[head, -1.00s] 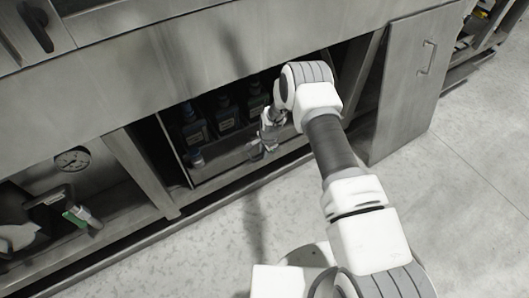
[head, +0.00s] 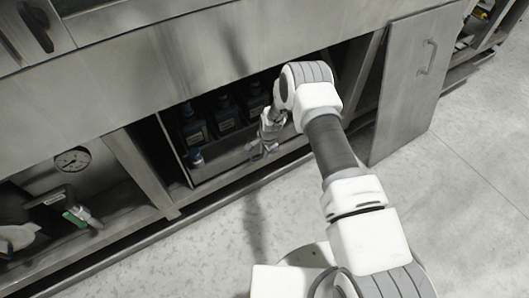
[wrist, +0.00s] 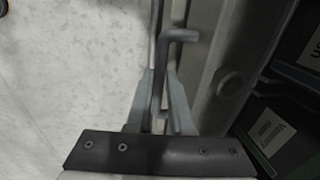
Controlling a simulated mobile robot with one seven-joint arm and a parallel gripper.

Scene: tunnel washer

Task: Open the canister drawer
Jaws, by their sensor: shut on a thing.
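The canister drawer (head: 208,178) sits low in the bay under the steel counter, with several dark labelled canisters (head: 227,118) standing in it. Its front panel shows in the wrist view (wrist: 222,75), with a dark canister (wrist: 275,132) behind it at the right. A grey bar handle (wrist: 178,37) stands off the panel's outer face. My gripper (wrist: 164,95) is shut on the handle, one finger on each side of it. In the head view my gripper (head: 262,150) is at the drawer's front, and my arm hides the bay's right part.
A steel door (head: 405,85) stands open at the right of the bay. A compartment with a round gauge (head: 72,160) and a green-marked tool (head: 77,216) lies to the left. The pale floor (head: 200,255) in front of the drawer is clear apart from my base.

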